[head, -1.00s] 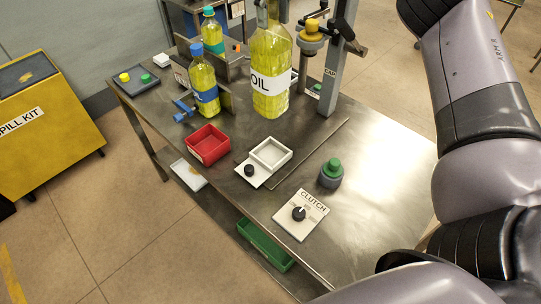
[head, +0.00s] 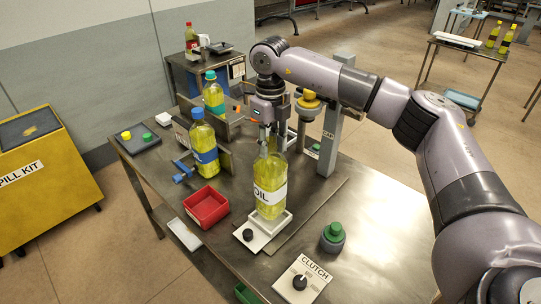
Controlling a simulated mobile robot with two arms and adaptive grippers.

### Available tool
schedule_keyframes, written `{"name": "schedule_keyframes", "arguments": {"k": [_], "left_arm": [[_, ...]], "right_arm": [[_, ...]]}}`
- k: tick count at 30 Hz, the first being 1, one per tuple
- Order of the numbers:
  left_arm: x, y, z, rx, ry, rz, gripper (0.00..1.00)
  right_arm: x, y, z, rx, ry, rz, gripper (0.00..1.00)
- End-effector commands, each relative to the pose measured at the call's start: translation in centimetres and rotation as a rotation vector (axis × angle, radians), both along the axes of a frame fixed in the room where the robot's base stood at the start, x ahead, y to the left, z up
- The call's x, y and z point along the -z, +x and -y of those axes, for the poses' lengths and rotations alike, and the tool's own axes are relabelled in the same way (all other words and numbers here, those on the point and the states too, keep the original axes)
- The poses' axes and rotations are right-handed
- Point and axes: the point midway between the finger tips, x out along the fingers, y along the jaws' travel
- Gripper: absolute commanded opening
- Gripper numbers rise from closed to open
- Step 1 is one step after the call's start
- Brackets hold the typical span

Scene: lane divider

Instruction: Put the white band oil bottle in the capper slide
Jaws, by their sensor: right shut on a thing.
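The white band oil bottle (head: 267,170) is a tall clear bottle of yellow oil with a white band reading OIL. It is upright. My right gripper (head: 268,146) is shut on its neck from above and hides its top. The bottle's base is at the white square holder (head: 262,237), which I take to be the capper slide, with the front rim before it. I cannot tell whether the base rests on the holder's floor. The capper's grey column (head: 331,135) and yellow head (head: 309,103) stand behind. My left gripper is not in view.
A blue-band bottle (head: 203,152) and a green-capped bottle (head: 213,95) stand at the bench's left. A red bin (head: 206,207) is left of the holder. A green-topped cap piece (head: 333,236) and the clutch panel (head: 303,281) are at right.

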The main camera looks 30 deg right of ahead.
Motion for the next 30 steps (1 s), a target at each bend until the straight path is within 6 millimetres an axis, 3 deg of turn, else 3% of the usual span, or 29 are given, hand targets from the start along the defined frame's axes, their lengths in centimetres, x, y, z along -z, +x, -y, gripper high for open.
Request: {"name": "schedule_keyframes", "arguments": {"k": [5, 15, 25, 26, 30], "left_arm": [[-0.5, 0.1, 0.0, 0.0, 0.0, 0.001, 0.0], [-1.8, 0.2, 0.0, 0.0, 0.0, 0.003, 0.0], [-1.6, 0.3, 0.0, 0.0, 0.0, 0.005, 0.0], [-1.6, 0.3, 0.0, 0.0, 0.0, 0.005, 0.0], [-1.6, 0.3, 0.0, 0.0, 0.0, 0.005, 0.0]], "right_arm": [[0.9, 0.1, 0.0, 0.001, 0.001, 0.004, 0.0], [4.7, 0.1, 0.0, 0.001, 0.0, 0.004, 0.0], [5.1, 0.1, 0.0, 0.001, 0.001, 0.005, 0.0], [5.2, 0.0, 0.0, 0.001, -0.001, 0.001, 0.3], [5.2, 0.0, 0.0, 0.001, -0.001, 0.001, 0.4]]}}
